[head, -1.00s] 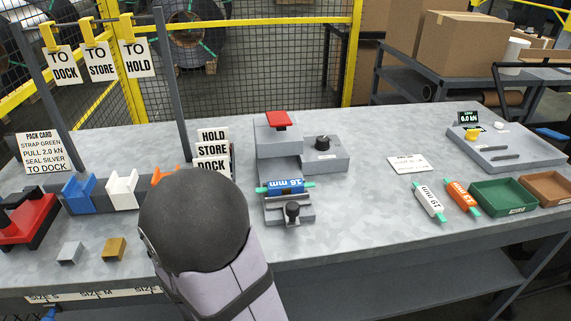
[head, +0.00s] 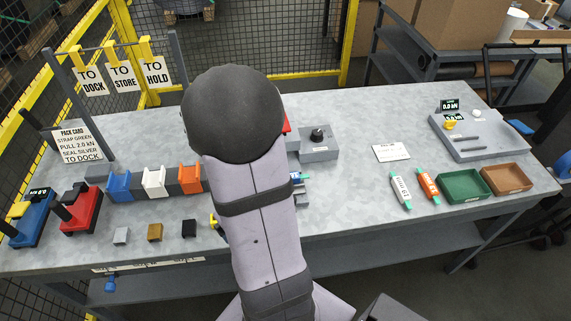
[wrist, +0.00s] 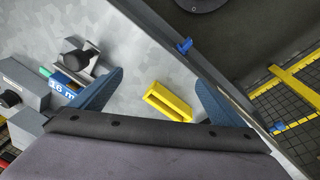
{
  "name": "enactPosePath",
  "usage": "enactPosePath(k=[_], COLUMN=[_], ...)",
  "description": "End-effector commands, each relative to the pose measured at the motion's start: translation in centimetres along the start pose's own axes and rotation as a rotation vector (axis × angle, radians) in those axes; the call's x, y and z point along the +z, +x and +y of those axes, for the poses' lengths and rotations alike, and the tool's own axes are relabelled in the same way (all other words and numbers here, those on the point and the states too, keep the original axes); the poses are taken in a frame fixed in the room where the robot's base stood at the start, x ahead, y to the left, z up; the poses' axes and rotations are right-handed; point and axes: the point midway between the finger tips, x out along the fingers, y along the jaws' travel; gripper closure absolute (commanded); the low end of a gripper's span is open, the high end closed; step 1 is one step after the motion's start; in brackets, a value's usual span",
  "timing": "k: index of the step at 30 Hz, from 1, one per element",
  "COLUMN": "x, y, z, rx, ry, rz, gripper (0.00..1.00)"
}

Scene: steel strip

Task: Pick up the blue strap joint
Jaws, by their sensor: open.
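The blue strap joint, marked 16 mm with green strap ends, sits in a grey fixture with a dark knob. In the wrist view the joint (wrist: 64,86) is at the left, partly covered by my left-hand finger. In the head view my arm hides most of it, and only a sliver (head: 298,178) shows. My gripper (wrist: 160,77) is open in the wrist view, both blue fingers spread wide, with the joint outside the gap beside the left finger. The gripper is hidden in the head view.
A white joint (head: 400,191) and an orange joint (head: 428,185) lie right, near a green tray (head: 464,187) and brown tray (head: 507,179). Coloured holders (head: 154,182) and small blocks (head: 155,232) are left. The table's front edge is close; its middle right is clear.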

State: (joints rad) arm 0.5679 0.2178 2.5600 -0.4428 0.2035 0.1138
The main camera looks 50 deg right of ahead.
Motion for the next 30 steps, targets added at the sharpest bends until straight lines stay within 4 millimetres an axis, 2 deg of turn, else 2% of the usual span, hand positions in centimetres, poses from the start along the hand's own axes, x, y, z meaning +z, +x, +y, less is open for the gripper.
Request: enactPosePath(k=[1, 5, 6, 8, 12, 18, 23, 27, 30], x=[-1.6, -5.2, -5.9, -6.2, -6.0, -4.9, -3.4, -1.6, 0.1], y=[-2.2, -5.3, -5.7, -4.7, -0.8, 2.2, 2.8, 2.1, 1.3], z=[2.0, 6.5, 7.7, 8.9, 10.8, 13.0, 14.6, 15.9, 16.0], rx=[0.006, 0.05, 0.067, 0.081, 0.087, 0.104, 0.145, 0.2, 0.191], ry=[0.004, -0.027, -0.036, -0.047, -0.054, -0.022, 0.044, 0.13, 0.221], rz=[0.075, 0.268, 0.317, 0.376, 0.503, 0.734, 0.939, 1.108, 1.165], gripper=[0.06, 0.06, 0.06, 0.06, 0.06, 0.06, 0.06, 0.06, 0.06])
